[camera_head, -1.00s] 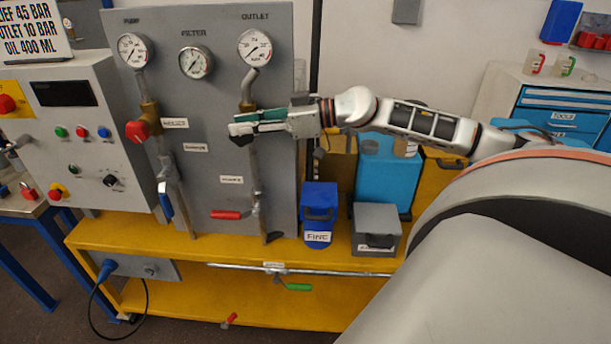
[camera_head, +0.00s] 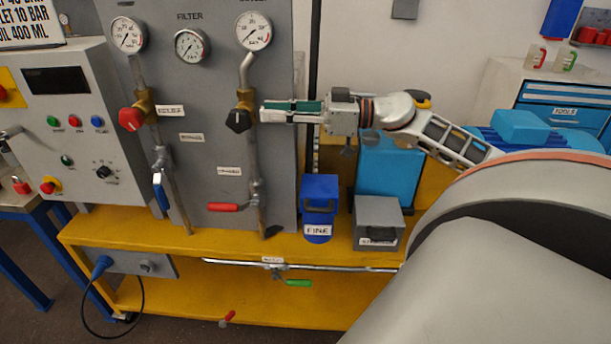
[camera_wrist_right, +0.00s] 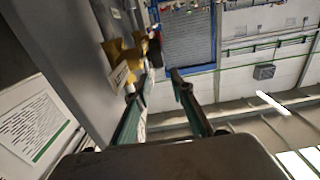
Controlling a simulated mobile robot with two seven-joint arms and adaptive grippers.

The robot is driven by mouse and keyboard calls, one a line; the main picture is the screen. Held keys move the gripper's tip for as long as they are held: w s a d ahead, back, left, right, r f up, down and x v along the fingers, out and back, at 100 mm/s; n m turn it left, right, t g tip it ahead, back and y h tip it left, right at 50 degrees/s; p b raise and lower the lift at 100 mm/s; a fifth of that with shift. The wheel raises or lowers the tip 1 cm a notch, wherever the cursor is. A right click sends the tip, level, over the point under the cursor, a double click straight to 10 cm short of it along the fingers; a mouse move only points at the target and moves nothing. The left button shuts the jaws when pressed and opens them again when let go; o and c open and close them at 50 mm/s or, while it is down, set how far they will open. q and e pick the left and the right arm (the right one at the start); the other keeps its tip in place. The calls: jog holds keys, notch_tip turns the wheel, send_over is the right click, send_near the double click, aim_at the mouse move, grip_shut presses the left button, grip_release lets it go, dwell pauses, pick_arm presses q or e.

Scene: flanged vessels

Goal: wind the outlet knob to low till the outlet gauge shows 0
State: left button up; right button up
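The outlet knob (camera_head: 238,121) is black and sits on a brass valve on the grey panel, under the outlet gauge (camera_head: 253,30). The gauge is a round white dial; its needle is too small to read surely. My right gripper (camera_head: 263,112) is just right of the knob, with its fingertips close to the brass valve and clear of the knob. In the right wrist view the two fingers (camera_wrist_right: 160,77) stand apart with nothing between them. My left gripper is not in view.
The red relief knob (camera_head: 131,119) and a red-handled lever (camera_head: 224,207) are on the same panel. A blue FINE container (camera_head: 318,208) and a grey box (camera_head: 378,222) stand on the yellow bench below my right arm.

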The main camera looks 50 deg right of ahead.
jog(key=s+d+f+m+t+h, duration=0.1)
jog(key=d+f+m+t+h, duration=0.15)
jog(key=f+h, duration=0.5)
jog(key=s+d+f+m+t+h, duration=0.2)
jog(key=d+f+m+h, duration=0.1)
jog(key=f+h, duration=0.5)
jog(key=s+a+f+g, duration=0.2)
jog(key=f, duration=0.5)
jog(key=s+a+f+g, duration=0.2)
jog(key=s+f, duration=0.1)
jog(key=f, duration=0.5)
jog(key=shift+a+f+n, duration=0.15)
jog(key=shift+a+n, duration=0.2)
jog(key=shift+a, duration=0.05)
